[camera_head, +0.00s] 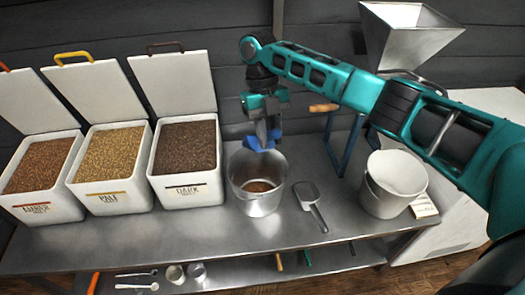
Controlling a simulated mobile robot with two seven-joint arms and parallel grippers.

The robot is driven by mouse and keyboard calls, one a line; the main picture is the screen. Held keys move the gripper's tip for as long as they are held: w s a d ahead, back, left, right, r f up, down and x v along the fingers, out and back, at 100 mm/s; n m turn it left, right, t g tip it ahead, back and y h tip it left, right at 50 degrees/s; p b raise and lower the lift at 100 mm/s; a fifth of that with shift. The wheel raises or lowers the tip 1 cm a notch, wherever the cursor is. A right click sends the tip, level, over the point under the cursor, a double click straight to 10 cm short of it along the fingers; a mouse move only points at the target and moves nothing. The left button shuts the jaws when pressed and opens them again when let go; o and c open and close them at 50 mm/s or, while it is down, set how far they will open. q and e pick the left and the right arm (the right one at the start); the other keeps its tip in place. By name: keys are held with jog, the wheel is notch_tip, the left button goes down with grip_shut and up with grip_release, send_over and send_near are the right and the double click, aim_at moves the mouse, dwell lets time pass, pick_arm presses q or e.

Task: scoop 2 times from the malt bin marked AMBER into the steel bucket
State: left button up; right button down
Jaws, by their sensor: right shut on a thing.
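The malt bin marked AMBER (38,208) stands at the far left of the bench, its lid up, full of brown grain. The steel bucket (258,203) stands mid-bench with a small patch of brown grain on its bottom. My right gripper (264,132) points down above the bucket's back rim. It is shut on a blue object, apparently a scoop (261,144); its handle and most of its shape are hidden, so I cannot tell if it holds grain. A metal scoop (308,194) lies on the bench right of the bucket. My left gripper is not in view.
Open bins marked PALE (106,206) and DARK (188,194) stand between the AMBER bin and the bucket. A pale bucket (385,203) stands at the right, near a steel hopper (408,40). Jars and spoons lie on the lower shelf. The bench front is mostly clear.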

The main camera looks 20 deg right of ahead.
jog(key=t, duration=0.2)
jog(key=r+t, duration=0.1)
jog(key=t, duration=0.1)
jog(key=shift+s, duration=0.4)
jog(key=t, duration=0.2)
jog(key=r+t, duration=0.1)
jog(key=shift+s, duration=0.25)
jog(key=c, duration=1.5)
grip_release()
grip_shut()
